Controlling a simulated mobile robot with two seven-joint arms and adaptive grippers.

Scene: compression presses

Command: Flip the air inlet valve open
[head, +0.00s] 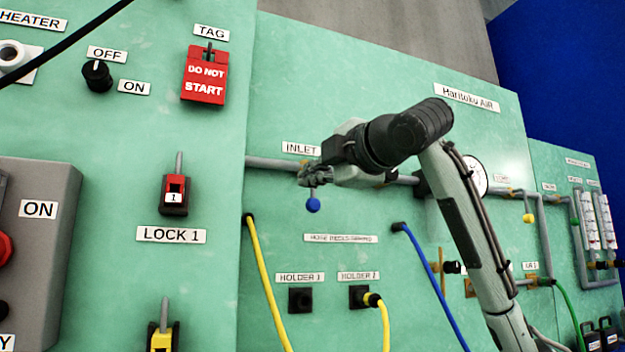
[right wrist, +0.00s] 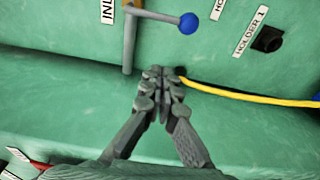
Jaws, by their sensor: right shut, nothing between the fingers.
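The air inlet valve sits on the grey pipe under the INLET label (head: 301,149). Its lever ends in a blue ball (head: 313,205) and hangs down from the pipe, square to it. In the right wrist view the lever and its blue ball (right wrist: 189,23) show at the top, beyond the fingertips. My right gripper (head: 314,174) is shut and empty. In the head view it overlaps the valve body and hides part of it. In the right wrist view its fingertips (right wrist: 163,73) are apart from the lever and ball. My left gripper is not in view.
The green panel carries a yellow hose (head: 262,275), a blue hose (head: 432,277), and HOLDER 1 (head: 300,300) and HOLDER 2 (head: 359,296) sockets below the valve. A red lock (head: 175,196) and a red tag (head: 205,78) are on the nearer panel to the left. A round gauge (head: 474,177) is right.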

